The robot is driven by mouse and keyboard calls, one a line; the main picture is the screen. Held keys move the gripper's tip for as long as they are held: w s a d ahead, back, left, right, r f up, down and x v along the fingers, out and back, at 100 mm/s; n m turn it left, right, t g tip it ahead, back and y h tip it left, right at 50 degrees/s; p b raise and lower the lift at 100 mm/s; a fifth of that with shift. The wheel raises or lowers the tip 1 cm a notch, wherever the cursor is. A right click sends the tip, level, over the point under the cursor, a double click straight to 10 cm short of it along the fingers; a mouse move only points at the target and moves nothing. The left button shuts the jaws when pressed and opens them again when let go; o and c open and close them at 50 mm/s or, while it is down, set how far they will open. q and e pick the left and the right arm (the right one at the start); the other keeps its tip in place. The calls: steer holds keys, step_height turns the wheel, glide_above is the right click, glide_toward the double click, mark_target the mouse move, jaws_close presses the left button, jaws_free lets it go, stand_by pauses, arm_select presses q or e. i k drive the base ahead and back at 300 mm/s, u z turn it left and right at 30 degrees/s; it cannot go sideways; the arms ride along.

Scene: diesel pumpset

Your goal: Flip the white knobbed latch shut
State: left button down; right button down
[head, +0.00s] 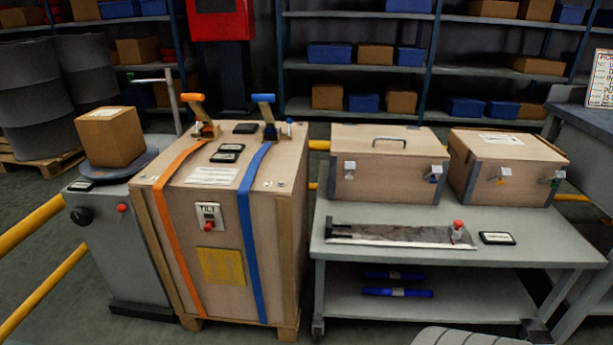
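Two wooden chests stand closed on the grey table, each with two small latches on its front. The left chest (385,162) has a latch with a pale, whitish part (349,168) at its front left. Neither of my grippers is in view.
The grey table (340,255) also holds a flat metal plate with a red knob (457,228) and a black tag (497,238). A tall strapped crate (225,270) stands to its left, beside a scale with a carton (109,136). Shelves line the back.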

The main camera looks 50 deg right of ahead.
mark_target(350, 167)
steer(key=z, duration=0.3)
steer(key=i, duration=0.85)
steer(key=z, duration=0.9)
